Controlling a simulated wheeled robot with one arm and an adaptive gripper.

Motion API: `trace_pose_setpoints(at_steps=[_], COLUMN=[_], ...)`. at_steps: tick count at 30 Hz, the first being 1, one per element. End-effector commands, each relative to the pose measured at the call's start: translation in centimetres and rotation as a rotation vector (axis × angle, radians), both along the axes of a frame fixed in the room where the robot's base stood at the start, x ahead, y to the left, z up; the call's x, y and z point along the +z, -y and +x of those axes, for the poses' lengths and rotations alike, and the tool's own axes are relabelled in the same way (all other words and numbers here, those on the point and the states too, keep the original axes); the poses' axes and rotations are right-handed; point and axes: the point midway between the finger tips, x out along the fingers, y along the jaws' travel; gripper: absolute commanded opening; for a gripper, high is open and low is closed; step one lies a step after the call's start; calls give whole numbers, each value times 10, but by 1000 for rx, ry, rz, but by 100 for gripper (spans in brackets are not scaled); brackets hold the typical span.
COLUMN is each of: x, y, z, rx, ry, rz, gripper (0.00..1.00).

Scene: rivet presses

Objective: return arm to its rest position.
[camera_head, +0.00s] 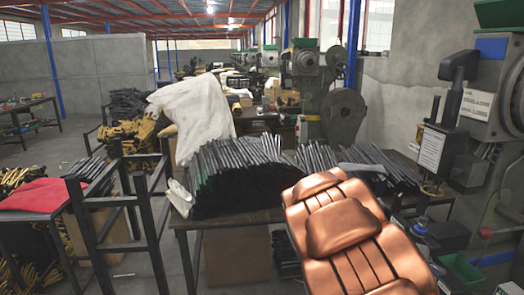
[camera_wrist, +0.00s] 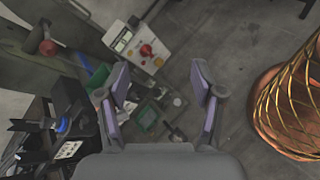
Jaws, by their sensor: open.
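My gripper (camera_wrist: 160,72) is open and empty in the wrist view, its two purple-grey fingers apart with nothing between them. Past the fingers are the grey floor and part of a machine. My arm and gripper do not show in the head view. A rivet press (camera_head: 490,120) stands at the right edge of the head view, grey-green with a white label plate. In the wrist view a control box (camera_wrist: 140,47) with a red knob lies beyond the left finger, and a green tray (camera_wrist: 148,117) shows between the fingers, lower down.
A copper-coloured padded seat (camera_head: 345,235) fills the lower right of the head view. A copper object with gold mesh (camera_wrist: 290,105) is right of my gripper. A table (camera_head: 245,215) bears stacked dark rods (camera_head: 235,175). A black metal frame (camera_head: 125,205) stands left. Bare floor (camera_wrist: 225,45) shows up front.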

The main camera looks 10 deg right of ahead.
Motion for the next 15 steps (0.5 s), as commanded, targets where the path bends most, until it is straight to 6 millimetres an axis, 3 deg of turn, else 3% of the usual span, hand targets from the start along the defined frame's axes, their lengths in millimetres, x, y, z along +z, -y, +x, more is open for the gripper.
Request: trace_pose_setpoints(at_steps=[3,15], x=[5,0], y=[-19,-103], z=[-25,-89], rx=[-67,-278], ry=[100,387], rz=[57,294], gripper=[67,67])
